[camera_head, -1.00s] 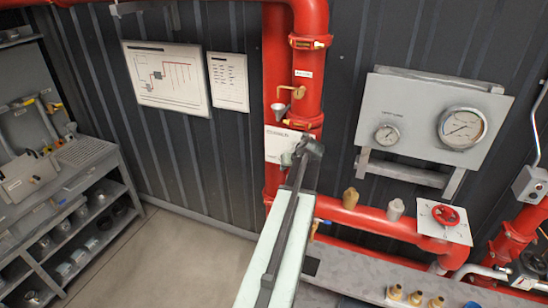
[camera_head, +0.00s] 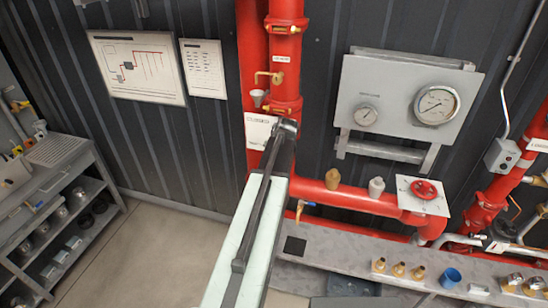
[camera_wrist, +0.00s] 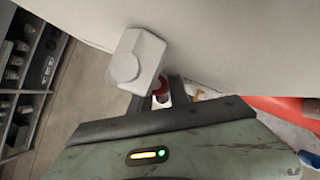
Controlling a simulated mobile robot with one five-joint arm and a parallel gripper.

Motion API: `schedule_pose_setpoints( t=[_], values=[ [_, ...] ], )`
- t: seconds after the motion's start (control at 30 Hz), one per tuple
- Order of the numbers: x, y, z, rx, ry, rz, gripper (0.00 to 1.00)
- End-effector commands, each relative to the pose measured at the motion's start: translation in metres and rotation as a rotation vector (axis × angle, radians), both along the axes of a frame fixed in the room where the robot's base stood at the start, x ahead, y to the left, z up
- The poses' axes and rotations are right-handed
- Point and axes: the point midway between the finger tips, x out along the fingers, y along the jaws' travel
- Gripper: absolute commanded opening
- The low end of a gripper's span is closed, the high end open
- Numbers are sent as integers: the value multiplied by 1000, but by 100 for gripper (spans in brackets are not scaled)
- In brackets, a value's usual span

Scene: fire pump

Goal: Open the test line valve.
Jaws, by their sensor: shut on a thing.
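My gripper (camera_head: 286,130) is at the far end of my arm, in front of the red riser pipe (camera_head: 288,40) and a white sign (camera_head: 258,128). The arm hides its jaws in the head view. In the wrist view my gripper (camera_wrist: 168,94) is shut around a small red thing (camera_wrist: 160,87), mostly hidden; I cannot tell whether it is the test line valve. A pale grey block (camera_wrist: 138,62) covers part of the jaws. A brass valve (camera_head: 270,77) sits above my gripper, apart from it. A red handwheel (camera_head: 424,190) is on a white plate to the right.
A gauge panel (camera_head: 400,97) hangs right of the riser. A grey bench (camera_head: 340,245) carries several brass fittings (camera_head: 398,268) and a blue cup (camera_head: 451,277). Shelves (camera_head: 75,210) stand left; floor between is clear.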

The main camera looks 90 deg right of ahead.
Motion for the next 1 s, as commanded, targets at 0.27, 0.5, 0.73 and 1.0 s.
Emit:
schedule_pose_setpoints(
  t=[0.27, 0.5, 0.73, 1.0],
  values=[
    [-2, -2, 1, -6, 0, -4, 43],
    [-3, 0, 6, -6, 0, -5, 43],
    [-7, 17, 39, -6, 0, -5, 43],
    [-14, 37, 71, -6, 0, -5, 43]
  ],
)
